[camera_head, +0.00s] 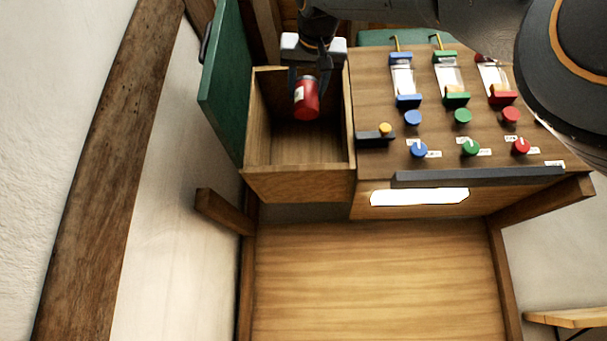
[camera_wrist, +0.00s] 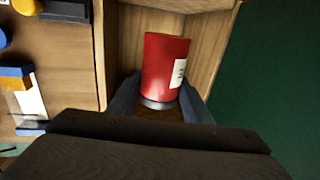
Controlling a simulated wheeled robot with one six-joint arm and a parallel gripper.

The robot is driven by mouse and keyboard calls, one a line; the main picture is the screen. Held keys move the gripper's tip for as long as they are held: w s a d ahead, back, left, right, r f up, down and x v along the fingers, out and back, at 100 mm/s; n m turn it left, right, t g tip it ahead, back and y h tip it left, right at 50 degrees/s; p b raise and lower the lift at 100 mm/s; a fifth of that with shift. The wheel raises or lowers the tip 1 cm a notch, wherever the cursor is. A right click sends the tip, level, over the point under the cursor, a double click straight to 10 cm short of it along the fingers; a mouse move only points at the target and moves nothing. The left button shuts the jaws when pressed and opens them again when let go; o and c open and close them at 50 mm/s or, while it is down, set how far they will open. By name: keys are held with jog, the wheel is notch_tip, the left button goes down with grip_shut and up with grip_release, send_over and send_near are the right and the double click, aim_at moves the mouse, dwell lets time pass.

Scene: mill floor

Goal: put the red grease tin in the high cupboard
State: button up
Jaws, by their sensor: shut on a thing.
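The red grease tin (camera_head: 306,101) is a small red cylinder with a white label. My gripper (camera_head: 309,84) is shut on it and holds it over an open wooden box-like compartment (camera_head: 301,181). The wrist view also shows the tin (camera_wrist: 163,68), tilted slightly, between the two dark fingers of my gripper (camera_wrist: 160,100). A green door (camera_head: 223,85) stands open at the left of the compartment. Whether this compartment is the high cupboard, I cannot tell for sure. The tin's far side is hidden.
A wooden control panel (camera_head: 376,190) with blue, green and red knobs stands directly right of the compartment. A wooden surface (camera_head: 375,280) below is bare. A wooden beam (camera_head: 95,170) runs along the wall at left. My arm covers the top right.

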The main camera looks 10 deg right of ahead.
jog(key=w+d+p, duration=0.3)
jog(key=w+p, duration=0.1)
jog(key=w, duration=0.5)
jog(key=w+d+p, duration=0.3)
jog(key=w+p, duration=0.1)
jog(key=w, duration=0.5)
jog(key=shift+s+f+b, duration=0.15)
jog(key=shift+f+b, duration=0.6)
jog(key=shift+f, duration=2.5)
jog(key=shift+w+f+p, duration=0.2)
jog(key=shift+p, duration=0.1)
jog(key=shift+f, duration=0.15)
jog(key=o, duration=1.4)
